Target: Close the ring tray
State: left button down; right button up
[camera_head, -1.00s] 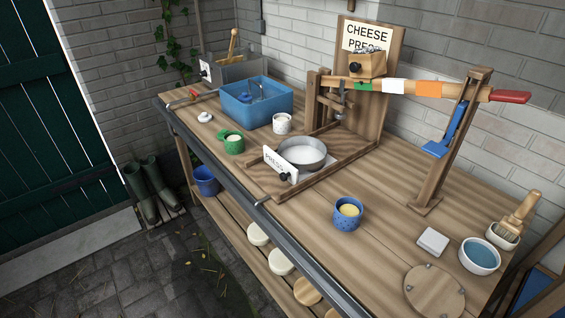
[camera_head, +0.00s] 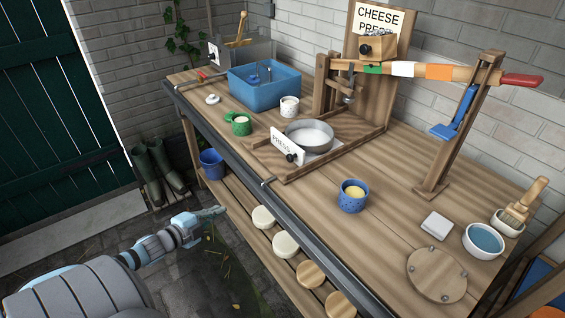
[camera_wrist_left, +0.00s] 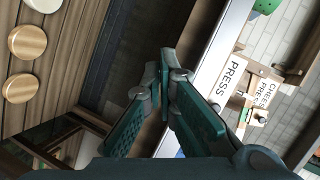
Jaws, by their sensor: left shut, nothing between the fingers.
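The ring tray has a white front plate marked PRESS (camera_head: 283,148) with a dark knob (camera_head: 291,158). It carries a round metal ring (camera_head: 309,135) with white contents, and sits in a wooden frame (camera_head: 341,152) on the bench. The tray stands out toward the bench's front edge, forward of the press screw (camera_head: 347,88). My left gripper (camera_head: 215,211) is low in front of the bench, well apart from the tray. In the left wrist view its fingers (camera_wrist_left: 166,62) are shut and empty, with the PRESS plate (camera_wrist_left: 230,79) to their right. My right gripper is not in view.
A blue-speckled pot (camera_head: 353,197), green cup (camera_head: 240,124) and white cup (camera_head: 289,107) stand around the frame. A metal rail (camera_head: 245,165) runs along the bench's front edge. The lower shelf holds several round cheeses (camera_head: 286,244). A striped lever (camera_head: 405,69) spans above.

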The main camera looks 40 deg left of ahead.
pick_arm(q)
jog(key=w+d+r+m+t+h, duration=0.1)
jog(key=w+d+r+m+h, duration=0.25)
jog(key=r, duration=0.35)
jog(key=w+d+r+m+t+h, duration=0.1)
jog(key=w+d+r+m+h, duration=0.15)
jog(key=r+m, duration=0.35)
jog(key=n+b, duration=0.2)
jog(key=b, duration=0.6)
send_near(288, 157)
jog(key=shift+w+f+m, duration=0.25)
jog(key=x, duration=0.3)
jog(key=r+p+x, duration=0.1)
jog(key=x, duration=0.1)
jog(key=shift+w+d, duration=0.1)
jog(key=shift+w, duration=0.1)
jog(key=shift+w+d+f, duration=0.2)
jog(key=shift+w+f, duration=0.05)
jog(key=shift+w, duration=0.25)
